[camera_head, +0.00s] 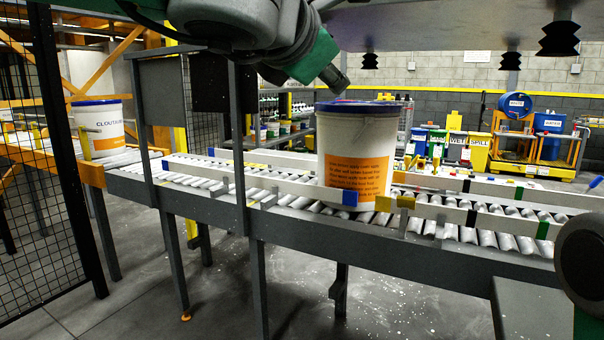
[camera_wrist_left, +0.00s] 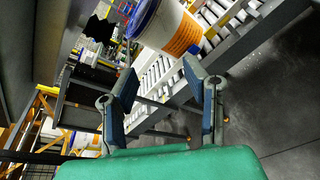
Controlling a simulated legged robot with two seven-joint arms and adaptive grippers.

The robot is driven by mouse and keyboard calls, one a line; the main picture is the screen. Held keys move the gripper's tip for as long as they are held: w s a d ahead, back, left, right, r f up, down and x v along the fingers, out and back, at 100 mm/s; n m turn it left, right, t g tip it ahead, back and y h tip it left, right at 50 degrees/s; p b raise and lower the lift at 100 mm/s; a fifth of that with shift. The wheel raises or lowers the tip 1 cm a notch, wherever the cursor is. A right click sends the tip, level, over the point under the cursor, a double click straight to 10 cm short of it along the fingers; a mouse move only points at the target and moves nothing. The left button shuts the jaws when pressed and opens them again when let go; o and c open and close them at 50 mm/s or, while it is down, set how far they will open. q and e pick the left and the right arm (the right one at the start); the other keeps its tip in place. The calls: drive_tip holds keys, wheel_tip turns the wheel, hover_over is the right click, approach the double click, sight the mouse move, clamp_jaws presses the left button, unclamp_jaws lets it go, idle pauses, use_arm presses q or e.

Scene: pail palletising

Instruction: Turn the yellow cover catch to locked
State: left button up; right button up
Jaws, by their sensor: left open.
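I cannot pick out the yellow cover catch for certain. The white pail (camera_head: 335,150) has a dark blue lid and orange label and stands upright on the rollers. It also shows in the left wrist view (camera_wrist_left: 165,28). My left arm comes in from the top, its end above the pail lid in the head view. My left gripper (camera_wrist_left: 160,70) is open in the wrist view, with nothing between its fingers. My right gripper is not in view.
The roller conveyor (camera_head: 290,236) crosses the view, with white side rails. A grey overhead beam (camera_head: 440,30) with black suction cups hangs above. Yellow bins (camera_head: 478,152) and blue drums stand at the back.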

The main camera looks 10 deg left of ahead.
use_arm(q)
drive_tip(key=w+a+f+m+g+p, duration=0.1)
drive_tip(key=f+m, duration=0.3)
drive_tip(key=f, duration=0.8)
drive_tip(key=w+a+f+m+g+y+p, duration=0.1)
drive_tip(key=w+a+f+m+g+p, duration=0.1)
drive_tip(key=f, duration=1)
drive_tip(key=shift+w+a+f+m+y+p, duration=0.3)
drive_tip(key=shift+m+p, duration=0.35)
drive_tip(key=shift+m, duration=0.45)
drive_tip(key=s+a+f+m+g, duration=0.25)
drive_tip(key=s+f, duration=0.25)
drive_tip(key=f, duration=0.4)
drive_tip(key=s+a+f+m+g, duration=0.1)
drive_tip(key=s+a+f+m, duration=0.25)
drive_tip(key=f, duration=0.55)
drive_tip(key=s+a+f+m+g, duration=0.25)
drive_tip(key=s+f, duration=0.25)
drive_tip(key=f, duration=0.4)
drive_tip(key=s+a+f+m+g+y, duration=0.1)
drive_tip(key=s+a+f+m, duration=0.3)
drive_tip(key=s, duration=0.6)
drive_tip(key=s+a+f+m+g+y, duration=0.1)
drive_tip(key=s+a+f+m+g, duration=0.3)
drive_tip(key=s+a+f, duration=0.3)
drive_tip(key=s+m, duration=0.1)
drive_tip(key=s, duration=0.3)
drive_tip(key=shift+s+g, duration=0.3)
